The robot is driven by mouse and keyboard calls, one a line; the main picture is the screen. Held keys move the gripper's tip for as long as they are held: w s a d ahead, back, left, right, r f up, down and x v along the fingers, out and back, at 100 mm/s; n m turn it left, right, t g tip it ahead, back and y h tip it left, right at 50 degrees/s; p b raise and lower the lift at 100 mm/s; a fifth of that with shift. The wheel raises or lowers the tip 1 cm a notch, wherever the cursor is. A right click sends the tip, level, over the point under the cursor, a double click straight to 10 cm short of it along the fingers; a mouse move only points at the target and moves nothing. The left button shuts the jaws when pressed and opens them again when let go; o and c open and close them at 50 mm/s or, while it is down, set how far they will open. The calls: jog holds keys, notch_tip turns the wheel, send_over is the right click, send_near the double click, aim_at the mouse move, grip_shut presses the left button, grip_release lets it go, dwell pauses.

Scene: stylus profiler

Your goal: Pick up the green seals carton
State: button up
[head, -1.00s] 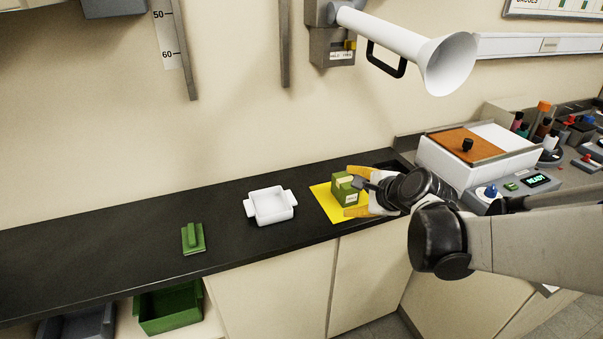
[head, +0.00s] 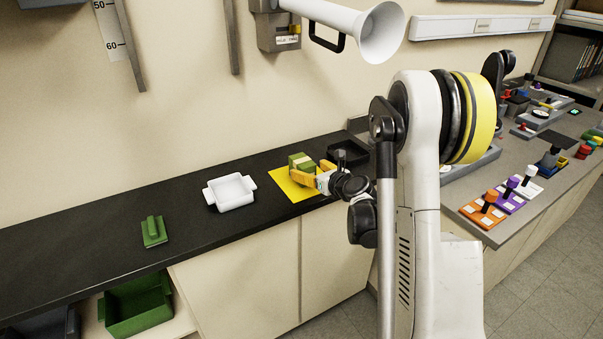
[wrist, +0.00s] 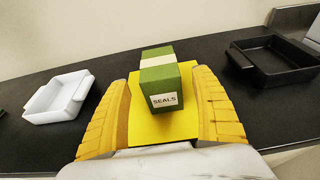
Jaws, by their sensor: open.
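The green seals carton (head: 301,163) stands on a yellow mat (head: 284,186) on the black counter. In the wrist view the carton (wrist: 158,82) has a pale band over its top and a white label reading SEALS facing me. My gripper (head: 314,174) is at the carton's near right side in the head view. In the wrist view my gripper (wrist: 160,115) is open, with one yellow finger to each side of the carton and a gap of yellow mat on both sides. The fingers do not appear to touch the carton.
A white two-handled tray (head: 231,205) stands left of the mat, with a green handled block (head: 153,231) farther left. A black tray (head: 345,153) stands right of the mat. A green bin (head: 138,323) sits below the counter.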

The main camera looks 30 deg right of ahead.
jog(key=b+x, duration=0.2)
jog(key=x, duration=0.3)
jog(key=shift+d+r, duration=0.1)
jog(key=shift+r, duration=0.15)
jog(key=c, duration=1.3)
